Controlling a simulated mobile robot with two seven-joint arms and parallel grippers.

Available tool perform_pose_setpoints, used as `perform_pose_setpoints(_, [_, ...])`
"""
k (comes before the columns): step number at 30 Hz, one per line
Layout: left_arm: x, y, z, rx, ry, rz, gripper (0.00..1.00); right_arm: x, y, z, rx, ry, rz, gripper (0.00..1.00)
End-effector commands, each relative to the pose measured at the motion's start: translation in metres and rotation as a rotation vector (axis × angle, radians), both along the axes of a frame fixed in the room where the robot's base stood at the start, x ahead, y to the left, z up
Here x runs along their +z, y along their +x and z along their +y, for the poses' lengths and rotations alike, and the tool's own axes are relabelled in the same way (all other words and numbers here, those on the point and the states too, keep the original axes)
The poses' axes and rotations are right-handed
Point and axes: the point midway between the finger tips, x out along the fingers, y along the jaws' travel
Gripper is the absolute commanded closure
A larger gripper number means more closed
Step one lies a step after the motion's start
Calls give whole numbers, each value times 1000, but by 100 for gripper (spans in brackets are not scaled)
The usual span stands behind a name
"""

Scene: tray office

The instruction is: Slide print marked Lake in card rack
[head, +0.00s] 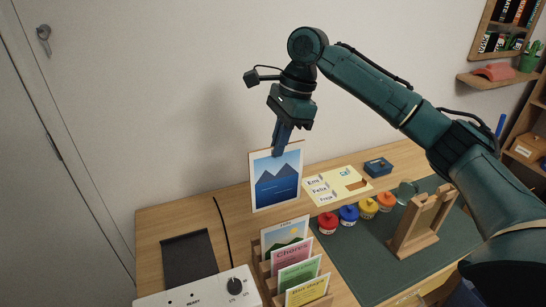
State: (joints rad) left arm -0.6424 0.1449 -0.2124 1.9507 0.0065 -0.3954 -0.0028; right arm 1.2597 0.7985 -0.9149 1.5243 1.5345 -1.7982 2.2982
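My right gripper (280,140) points down and is shut on the top edge of a print (276,188). The print hangs upright and shows blue mountains over dark blue water; I cannot read a "Lake" label on it. The wooden card rack (265,270) stands at the table's front, below the held print. Its rear slot holds another picture card (285,235) with hills and a sun. In front of that stand a pink card (292,252), a green card (299,274) and a yellow card (306,292). The print appears above and behind the rack. My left gripper is out of view.
A white panel with a knob (190,292) is left of the rack, with a dark sheet (188,258) behind it. Several coloured jars (348,215), a name board (335,185), a blue box (378,167) and a wooden stand (422,222) are to the right.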

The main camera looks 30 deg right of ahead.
Motion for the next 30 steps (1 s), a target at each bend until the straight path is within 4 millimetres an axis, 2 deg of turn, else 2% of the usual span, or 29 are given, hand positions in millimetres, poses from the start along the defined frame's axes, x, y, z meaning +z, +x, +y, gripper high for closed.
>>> perform_pose_setpoints(1, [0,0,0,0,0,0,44,-12,-2,-1,0,-4,8,100])
perform_pose_setpoints(3, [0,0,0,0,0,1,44,-24,-2,-1,0,-4,8,100])
perform_pose_setpoints(10, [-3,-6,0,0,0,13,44,-55,-1,-1,0,-3,6,100])
perform_pose_setpoints(30, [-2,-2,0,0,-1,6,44,-91,-1,-1,0,-4,7,100])
